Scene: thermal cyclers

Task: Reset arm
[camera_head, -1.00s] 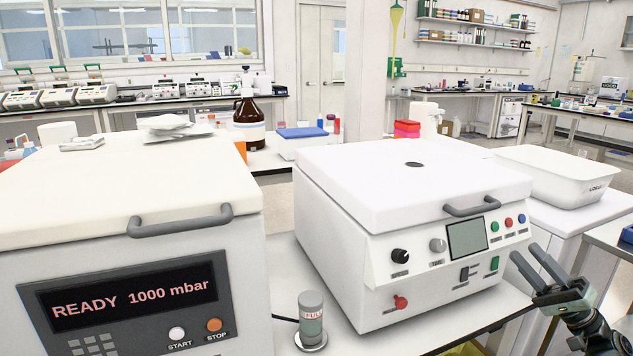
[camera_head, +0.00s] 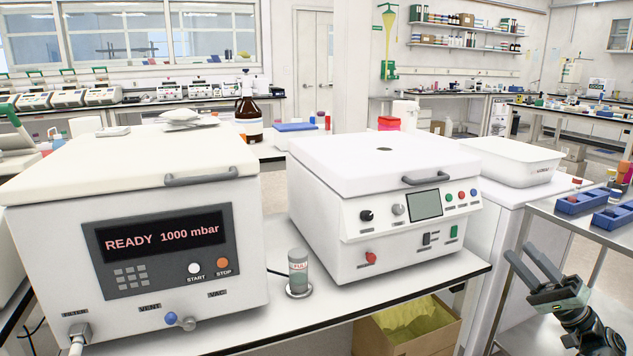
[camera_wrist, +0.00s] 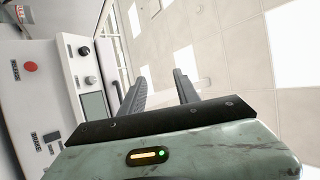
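My gripper (camera_head: 532,268) is at the lower right of the head view, in front of and to the right of the white centrifuge-like machine (camera_head: 340,243). Its two dark fingers stand apart with nothing between them. In the wrist view the fingers (camera_wrist: 160,92) are also parted and empty. That view is turned sideways and shows the same machine's panel (camera_wrist: 80,75) at the left, apart from the fingers. The machine's lid is down.
A larger machine (camera_head: 75,225) reading "READY 1000 mbar" stands at the left. A small grey-green cylinder (camera_head: 298,270) stands between the two machines. A cardboard box (camera_head: 405,335) with a yellow liner is below the bench. Blue racks (camera_head: 580,203) sit on a table at the right.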

